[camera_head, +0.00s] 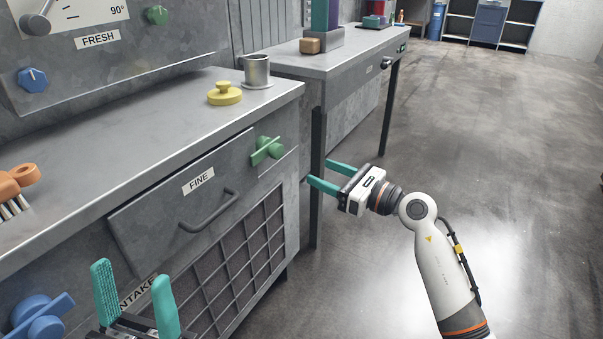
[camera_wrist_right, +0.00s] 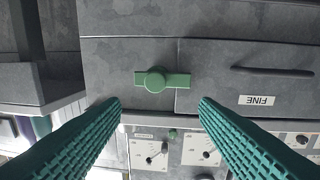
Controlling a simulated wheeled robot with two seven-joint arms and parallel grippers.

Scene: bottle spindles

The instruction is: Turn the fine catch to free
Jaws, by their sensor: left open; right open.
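The fine catch is a green turn-knob with a bar (camera_head: 267,150), at the right end of the drawer (camera_head: 165,205) labelled FINE. In the head view its bar lies slanted, overlapping the drawer's edge. In the right wrist view the green catch (camera_wrist_right: 162,80) shows with its bar level, reaching onto the drawer front. My right gripper (camera_head: 320,172) is open and empty, to the right of the catch and apart from it; its fingers (camera_wrist_right: 155,125) frame the catch in the wrist view. My left gripper (camera_head: 132,280) is open and empty, low at the left, below the drawer.
A blue knob (camera_head: 40,318) is at lower left by the INTAKE label. A yellow lidded piece (camera_head: 225,93), a metal cup (camera_head: 257,72) and an orange-handled brush (camera_head: 15,185) are on the counter (camera_head: 130,130). A second table (camera_head: 335,55) stands behind. The floor at right is clear.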

